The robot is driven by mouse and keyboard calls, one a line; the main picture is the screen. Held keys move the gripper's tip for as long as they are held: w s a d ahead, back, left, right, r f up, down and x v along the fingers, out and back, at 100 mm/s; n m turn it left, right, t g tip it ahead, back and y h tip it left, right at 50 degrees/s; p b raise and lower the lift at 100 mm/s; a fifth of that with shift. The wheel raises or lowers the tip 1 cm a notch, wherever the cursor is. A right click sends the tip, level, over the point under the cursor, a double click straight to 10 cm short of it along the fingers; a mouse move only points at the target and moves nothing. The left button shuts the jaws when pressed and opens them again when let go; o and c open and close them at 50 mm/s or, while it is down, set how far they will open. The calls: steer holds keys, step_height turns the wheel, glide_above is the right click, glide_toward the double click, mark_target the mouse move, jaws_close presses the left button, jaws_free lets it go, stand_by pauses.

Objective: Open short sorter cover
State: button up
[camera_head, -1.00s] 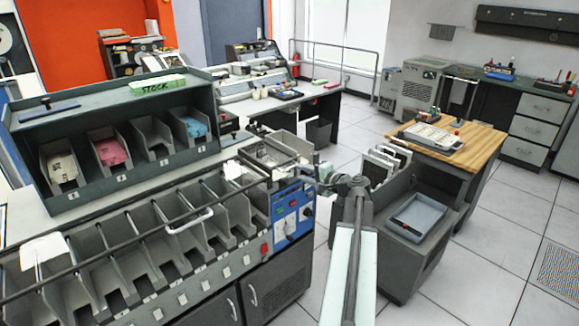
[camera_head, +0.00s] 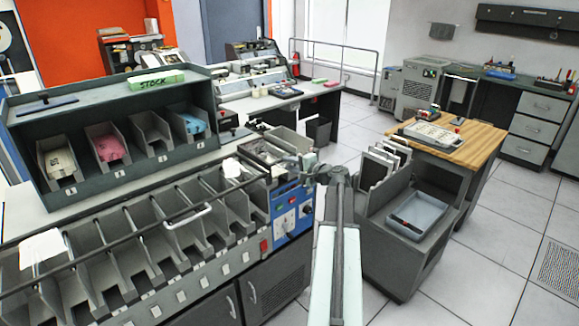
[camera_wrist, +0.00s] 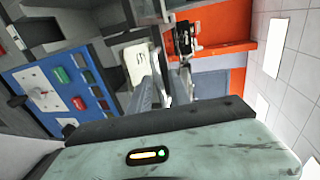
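The short sorter is the long grey machine with several slanted pockets (camera_head: 168,240) at the left in the head view. Its cover looks like a see-through lid with dark rods, lying down over the pockets. A pale bar handle (camera_head: 187,216) sits on the cover's front. My gripper (camera_head: 302,166) is above the sorter's right end, over the blue control panel (camera_head: 291,210), apart from the handle. In the wrist view the two fingers (camera_wrist: 167,85) stand apart with a gap and nothing clearly held. The blue panel (camera_wrist: 62,90) shows at left there.
A shelf with a green STOCK block (camera_head: 157,79) and several card bins stands behind the sorter. A grey cart with a tray (camera_head: 420,208) is right of my arm, before a wooden-topped table (camera_head: 470,142). Floor at the right is clear.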

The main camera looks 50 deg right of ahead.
jaws_close()
stand_by(1.1)
